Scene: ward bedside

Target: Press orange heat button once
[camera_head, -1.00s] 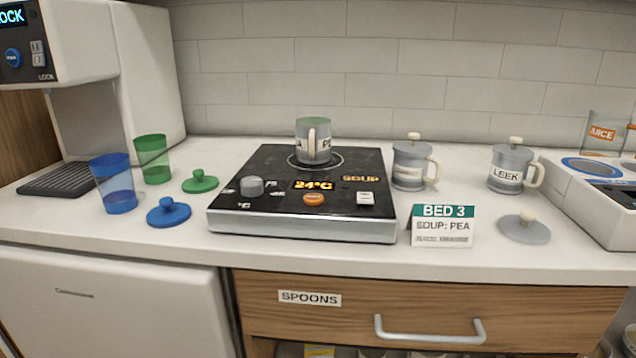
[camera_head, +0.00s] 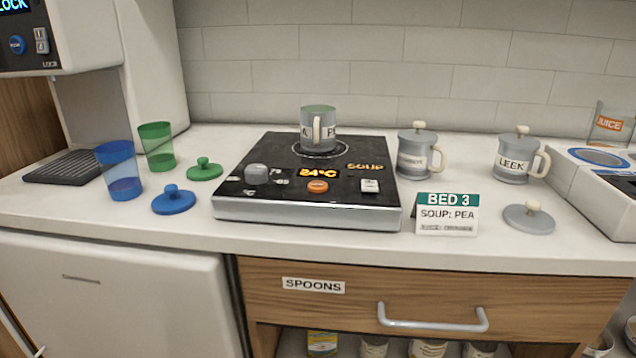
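The orange heat button (camera_head: 317,186) is a small round cap on the front part of the black soup hot plate (camera_head: 240,205), just below its lit display (camera_head: 318,173) reading 24°C. A grey mug (camera_head: 309,119) with green contents and a partly visible label stands without a lid on the plate's ring at the back. A grey knob (camera_head: 256,173) is left of the button and a white switch (camera_head: 370,186) is right of it. Neither of my grippers shows in the head view.
A lidded mug (camera_head: 412,158) and a lidded LEEK mug (camera_head: 510,166) stand to the right, with a loose grey lid (camera_head: 529,217) and a BED 3 card (camera_head: 446,213) reading SOUP: PEA. Blue (camera_head: 120,172) and green (camera_head: 157,148) cups and their lids stand left. The counter's front strip is clear.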

